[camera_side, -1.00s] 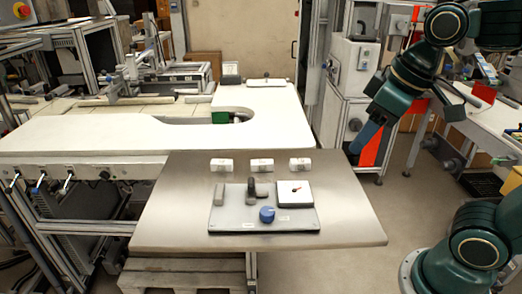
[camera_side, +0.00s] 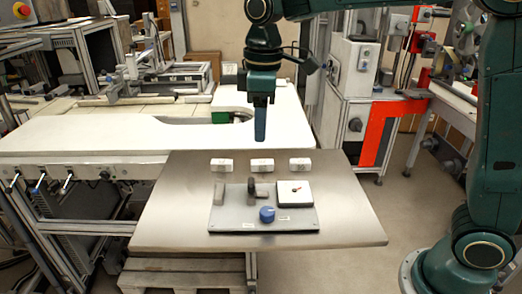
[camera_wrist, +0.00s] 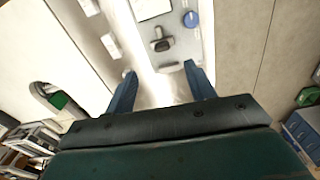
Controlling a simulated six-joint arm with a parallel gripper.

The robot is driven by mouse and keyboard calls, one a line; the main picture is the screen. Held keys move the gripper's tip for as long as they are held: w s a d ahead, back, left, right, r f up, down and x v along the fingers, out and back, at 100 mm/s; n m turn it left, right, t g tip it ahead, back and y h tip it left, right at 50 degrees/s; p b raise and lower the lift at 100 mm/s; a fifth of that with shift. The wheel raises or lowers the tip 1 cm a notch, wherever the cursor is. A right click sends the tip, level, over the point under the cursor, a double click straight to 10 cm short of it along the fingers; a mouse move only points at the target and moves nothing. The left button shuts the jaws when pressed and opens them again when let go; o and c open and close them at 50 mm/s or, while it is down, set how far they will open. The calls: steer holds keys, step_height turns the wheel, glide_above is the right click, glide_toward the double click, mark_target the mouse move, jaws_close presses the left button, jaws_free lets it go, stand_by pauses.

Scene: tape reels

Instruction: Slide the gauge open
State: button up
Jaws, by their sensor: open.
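A grey panel (camera_side: 238,217) lies on the metal table. It carries a white square gauge face (camera_side: 294,191) with a small red needle at its right. A dark upright handle (camera_side: 253,188) stands left of the gauge, a blue knob (camera_side: 267,214) in front, and a grey block (camera_side: 219,194) at the left end. The wrist view shows the gauge face (camera_wrist: 150,8), cut by the top edge, and the handle (camera_wrist: 160,41). My gripper (camera_side: 260,138) hangs pointing down, above and apart from the panel. Its two fingers are spread and empty in the wrist view (camera_wrist: 160,70).
Several small white labelled blocks stand in a row behind the panel, including the middle block (camera_side: 262,165). The metal table (camera_side: 165,225) is bare at its left and front. A white workbench (camera_side: 85,135) with a curved cutout lies behind.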

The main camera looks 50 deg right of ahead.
mark_target(251, 180)
steer(key=shift+w+a+f+n, duration=0.2)
steer(key=shift+w+a+f, duration=0.15)
steer(key=shift+w, duration=0.1)
steer(key=shift+w+a+f+n, duration=0.2)
steer(key=shift+w+a+f, duration=0.1)
steer(key=shift+w, duration=0.15)
steer(key=shift+f, duration=0.1)
step_height(251, 180, down, 14)
steer(key=shift+r, duration=0.25)
